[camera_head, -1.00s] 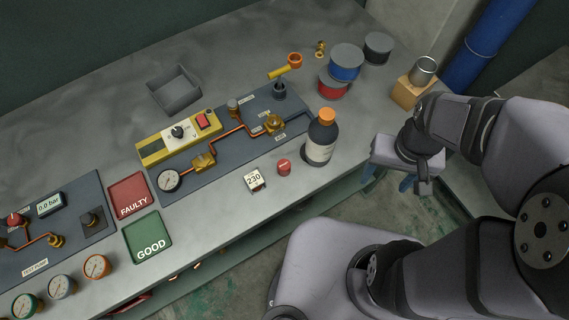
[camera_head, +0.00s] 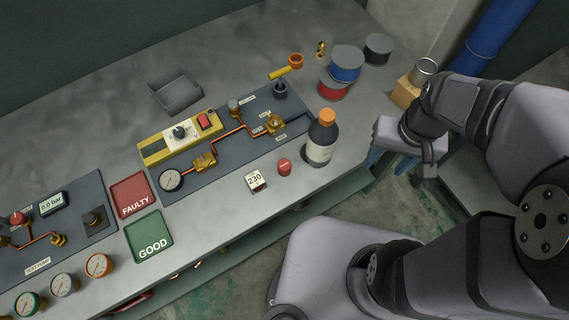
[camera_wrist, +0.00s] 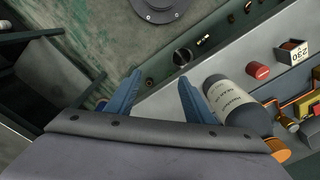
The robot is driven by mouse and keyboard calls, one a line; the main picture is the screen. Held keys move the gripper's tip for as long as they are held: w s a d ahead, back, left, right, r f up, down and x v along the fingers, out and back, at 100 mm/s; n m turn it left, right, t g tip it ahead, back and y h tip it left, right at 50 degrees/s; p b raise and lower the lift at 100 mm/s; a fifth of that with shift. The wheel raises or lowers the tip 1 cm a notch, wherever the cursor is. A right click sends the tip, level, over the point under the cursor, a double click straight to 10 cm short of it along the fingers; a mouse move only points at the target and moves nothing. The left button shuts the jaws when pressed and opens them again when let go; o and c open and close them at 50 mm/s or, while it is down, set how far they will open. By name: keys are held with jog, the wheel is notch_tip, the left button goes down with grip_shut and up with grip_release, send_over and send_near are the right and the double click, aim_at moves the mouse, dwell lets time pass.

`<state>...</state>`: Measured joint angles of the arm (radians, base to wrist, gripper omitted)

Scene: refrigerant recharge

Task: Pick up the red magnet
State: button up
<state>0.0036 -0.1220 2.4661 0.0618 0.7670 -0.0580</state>
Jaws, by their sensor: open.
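The red magnet is most likely the small red cylinder (camera_head: 284,167) standing on the bench near its front edge, between the white 230 block and the dark bottle. It also shows in the wrist view (camera_wrist: 257,71), right of my fingers. My gripper (camera_wrist: 158,88) is open and empty, its two blue fingers spread. In the head view my gripper (camera_head: 388,163) hangs just off the bench's front edge, to the right of the bottle and apart from the red cylinder. Its fingers are partly hidden there by the gripper body.
A dark bottle with an orange cap (camera_head: 321,138) stands between my gripper and the red cylinder. The 230 block (camera_head: 255,181) is left of the cylinder. Blue and red tins (camera_head: 345,64) stand farther back. Red FAULTY (camera_head: 133,195) and green GOOD (camera_head: 148,236) trays lie left.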

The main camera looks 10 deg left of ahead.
jog(key=w+a+r+n+g+y+p, duration=0.1)
jog(key=w+a+r+n+g, duration=0.35)
jog(key=a+r, duration=1)
jog(key=n+t+h+b, duration=0.1)
jog(key=n+t+h, duration=0.75)
jog(key=n, duration=0.65)
send_over(282, 166)
jog(key=s+a, duration=0.1)
jog(key=s, duration=0.1)
notch_tip(282, 166, down, 13)
jog(key=g+h, duration=0.2)
jog(key=a+f+n+t, duration=0.1)
jog(key=n+t, duration=0.1)
jog(key=s+a+f+n+t+b, duration=0.1)
jog(key=f+n+t, duration=0.1)
jog(key=n, duration=0.1)
jog(key=s+f+n+t, duration=0.1)
jog(key=f+n+t, duration=0.1)
jog(key=shift+a+f+y+b, duration=0.2)
jog(key=shift+a+y+b, duration=0.05)
jog(key=shift+a+b, duration=0.15)
jog(key=shift+p+x, duration=0.8)
jog(key=shift+x, duration=0.85)
jog(key=shift+p+x, duration=0.65)
jog(key=shift+x, duration=1.35)
jog(key=shift+a+f, duration=0.1)
jog(key=c, duration=1.2)
